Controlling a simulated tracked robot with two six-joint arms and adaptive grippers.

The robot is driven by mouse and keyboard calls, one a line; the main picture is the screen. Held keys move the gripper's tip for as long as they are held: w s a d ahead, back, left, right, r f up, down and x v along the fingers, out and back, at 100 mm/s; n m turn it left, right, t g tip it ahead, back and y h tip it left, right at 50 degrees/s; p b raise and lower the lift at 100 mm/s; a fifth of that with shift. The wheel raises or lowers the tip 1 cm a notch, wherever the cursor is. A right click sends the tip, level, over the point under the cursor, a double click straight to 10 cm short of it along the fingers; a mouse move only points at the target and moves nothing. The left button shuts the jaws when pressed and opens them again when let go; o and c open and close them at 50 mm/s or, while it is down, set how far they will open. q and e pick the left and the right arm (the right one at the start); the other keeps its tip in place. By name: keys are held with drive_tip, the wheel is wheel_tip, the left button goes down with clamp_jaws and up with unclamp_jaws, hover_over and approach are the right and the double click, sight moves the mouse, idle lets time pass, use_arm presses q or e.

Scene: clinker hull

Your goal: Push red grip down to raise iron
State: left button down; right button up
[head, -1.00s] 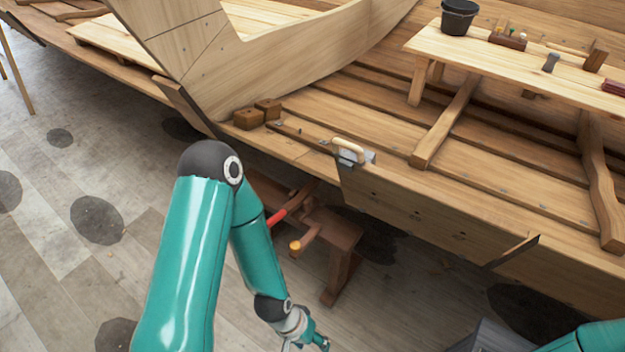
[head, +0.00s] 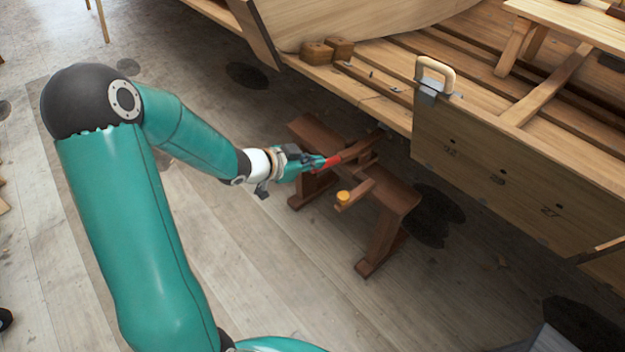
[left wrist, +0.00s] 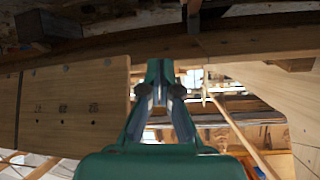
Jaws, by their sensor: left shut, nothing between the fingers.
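The red grip (head: 333,160) is the near end of a lever at the dark brown wooden bench (head: 397,190) beside the hull. My left gripper (head: 322,162) is at the grip's near end, its fingertips shut and empty. They look very close to the grip or touching it; I cannot tell which. In the left wrist view my left gripper (left wrist: 162,68) shows with its fingers together, and I cannot make out the red grip there. I cannot pick out the iron with certainty. My right gripper is not in view.
A short wooden arm with an orange-yellow knob (head: 343,197) sticks out from the bench near the grip. The plank hull edge (head: 500,175) overhangs behind, with a pale-handled metal tool (head: 435,78) on its rim. The floor in front is clear.

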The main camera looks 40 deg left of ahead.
use_arm(q)
drive_tip(key=shift+n+t+y, duration=0.3)
drive_tip(key=shift+n+y, duration=0.2)
drive_tip(key=shift+y, duration=0.4)
drive_tip(key=a, duration=0.2)
drive_tip(key=s+a+b, duration=0.1)
drive_tip(key=s+a+f, duration=0.1)
drive_tip(key=a, duration=0.1)
drive_tip(key=shift+a+b, duration=0.3)
drive_tip(key=shift+b, duration=0.1)
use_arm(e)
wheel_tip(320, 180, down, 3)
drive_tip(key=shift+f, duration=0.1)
use_arm(q)
drive_tip(key=shift+w, duration=0.1)
drive_tip(key=w+f+b, duration=0.3)
drive_tip(key=w+f, duration=0.4)
drive_tip(key=w, duration=0.1)
drive_tip(key=shift+d+f, duration=0.15)
drive_tip(key=shift+f, duration=0.2)
drive_tip(key=shift+s+f, duration=0.2)
drive_tip(key=shift+f, duration=0.4)
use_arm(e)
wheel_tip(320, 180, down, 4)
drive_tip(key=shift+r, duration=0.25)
